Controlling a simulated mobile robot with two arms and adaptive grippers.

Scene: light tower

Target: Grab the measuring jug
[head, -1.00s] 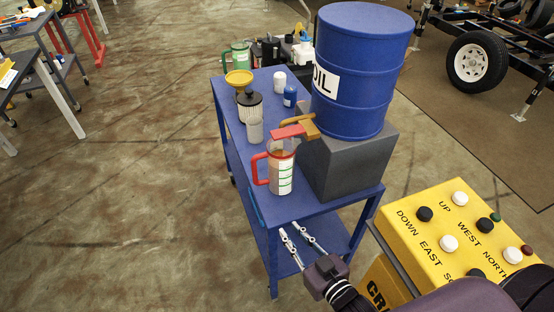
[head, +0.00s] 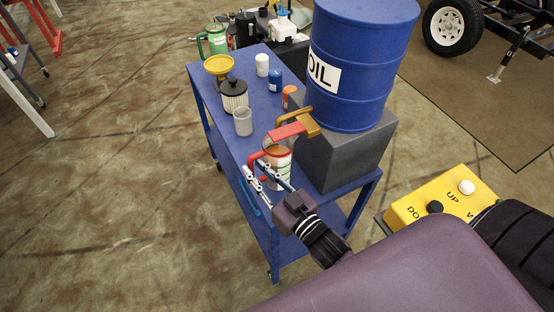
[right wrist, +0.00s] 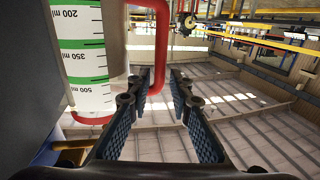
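The measuring jug (head: 279,157) stands on the blue cart beside the grey block, under the drum's tap. It is clear with a white and green scale and a red handle. My right gripper (head: 259,175) is open in front of the jug and hides part of it. In the right wrist view the jug (right wrist: 85,58) is at upper left. My left gripper is not in view.
The blue oil drum (head: 362,65) sits on the grey block (head: 345,160), with a red and brown tap (head: 300,127) above the jug. A grey cup (head: 243,122), a filter (head: 234,97) and a yellow funnel (head: 218,67) stand behind. A yellow control box (head: 440,198) is at right.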

